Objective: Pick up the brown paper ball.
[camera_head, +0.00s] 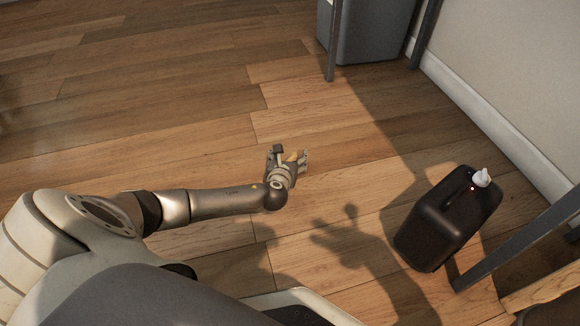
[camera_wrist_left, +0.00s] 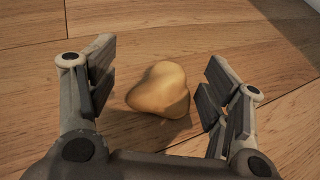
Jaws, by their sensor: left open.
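The brown paper ball (camera_wrist_left: 160,90) is a crumpled, tan-yellow lump on the wooden floor. In the left wrist view it lies between the two spread fingers of my left gripper (camera_wrist_left: 158,88), with a gap on both sides. In the head view my left gripper (camera_head: 289,157) is low over the floor, with a small tan bit of the paper ball (camera_head: 292,157) showing between its fingers. The left gripper is open and holds nothing. My right gripper is in neither view.
A black jerrycan (camera_head: 447,220) with a white cap stands to the right. A grey bin (camera_head: 368,30) stands at the back behind dark metal legs. A wall with a white baseboard (camera_head: 490,120) runs along the right. The floor (camera_head: 150,90) on the left is clear.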

